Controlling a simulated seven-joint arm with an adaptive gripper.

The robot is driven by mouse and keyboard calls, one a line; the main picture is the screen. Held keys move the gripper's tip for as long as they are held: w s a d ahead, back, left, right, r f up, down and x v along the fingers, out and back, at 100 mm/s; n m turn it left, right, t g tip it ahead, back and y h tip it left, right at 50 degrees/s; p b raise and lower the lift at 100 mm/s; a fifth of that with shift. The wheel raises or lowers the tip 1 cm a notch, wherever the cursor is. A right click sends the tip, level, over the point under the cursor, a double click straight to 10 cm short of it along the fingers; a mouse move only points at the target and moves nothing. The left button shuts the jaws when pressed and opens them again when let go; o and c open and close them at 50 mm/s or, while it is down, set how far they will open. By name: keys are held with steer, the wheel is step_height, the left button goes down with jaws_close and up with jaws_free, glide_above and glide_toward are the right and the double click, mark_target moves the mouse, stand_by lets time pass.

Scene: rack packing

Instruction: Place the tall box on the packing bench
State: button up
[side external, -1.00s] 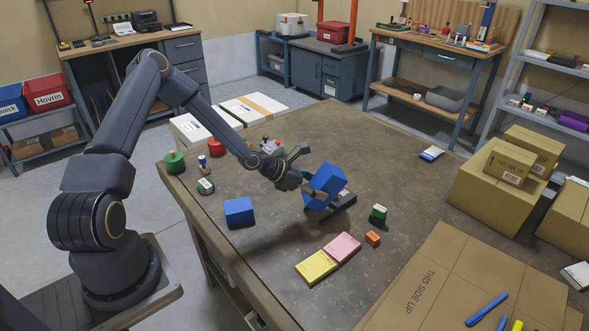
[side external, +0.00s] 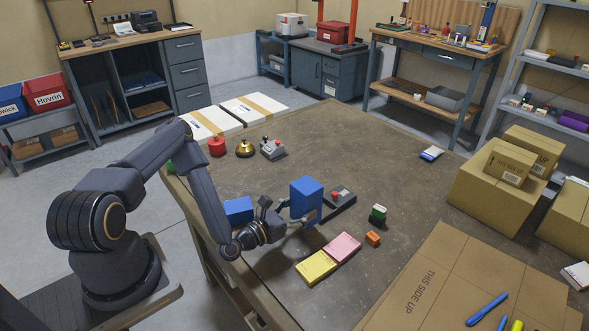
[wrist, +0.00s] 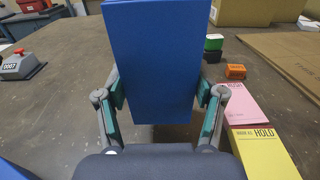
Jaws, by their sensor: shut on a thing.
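A tall blue box (side external: 306,197) is upright in my gripper (side external: 298,215), above or on the packing bench (side external: 390,165); I cannot tell if its base touches. In the wrist view the tall blue box (wrist: 152,60) fills the middle, with a finger of my gripper (wrist: 160,95) pressed on each side. A second blue box (side external: 238,211) sits on the bench to the left, partly hidden behind my arm.
Pink (side external: 343,246) and yellow (side external: 316,267) pads lie in front, near an orange block (side external: 372,238) and a green-topped block (side external: 378,213). Cartons (side external: 497,185) stand right. The bench's back middle is clear.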

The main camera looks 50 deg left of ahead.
steer(key=shift+f, duration=1.9)
steer(key=o, duration=1.5)
steer(key=shift+f, duration=0.1)
steer(key=shift+o, duration=0.2)
steer(key=s, duration=1.2)
